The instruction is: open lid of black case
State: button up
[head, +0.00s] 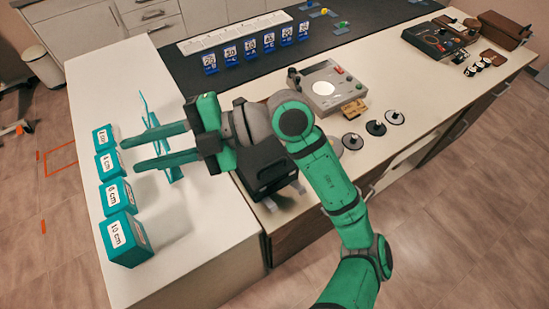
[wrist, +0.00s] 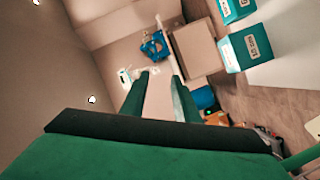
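A black case (head: 268,177) sits on the counter near its front edge, just right of the counter's corner. My wrist and forearm cover part of it, and what shows of its lid looks closed. My gripper (head: 127,153) is to the left of the case, above the left counter arm. Its two green fingers are apart with nothing between them, and they point left toward the labelled blocks. In the wrist view the open fingers (wrist: 163,83) also show empty, and the black case is not in that view.
Several teal labelled blocks (head: 122,237) line the left counter edge, beside a teal stand (head: 163,145). A grey device (head: 322,87) and round black discs (head: 376,128) lie right of the case. Blue numbered cards (head: 250,50) stand behind. A dark box (head: 440,40) is far right.

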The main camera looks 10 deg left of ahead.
jog(key=w+d+f+m+t+h, duration=0.25)
jog(key=w+f+h, duration=0.2)
jog(key=f, duration=0.25)
jog(key=m+t+h, duration=0.6)
jog(key=h, duration=0.3)
send_near(274, 163)
jog(key=f, duration=0.5)
jog(key=w+f, duration=0.1)
jog(key=f, duration=0.1)
jog(key=shift+a+f, duration=0.2)
jog(key=shift+a, duration=0.2)
grip_shut()
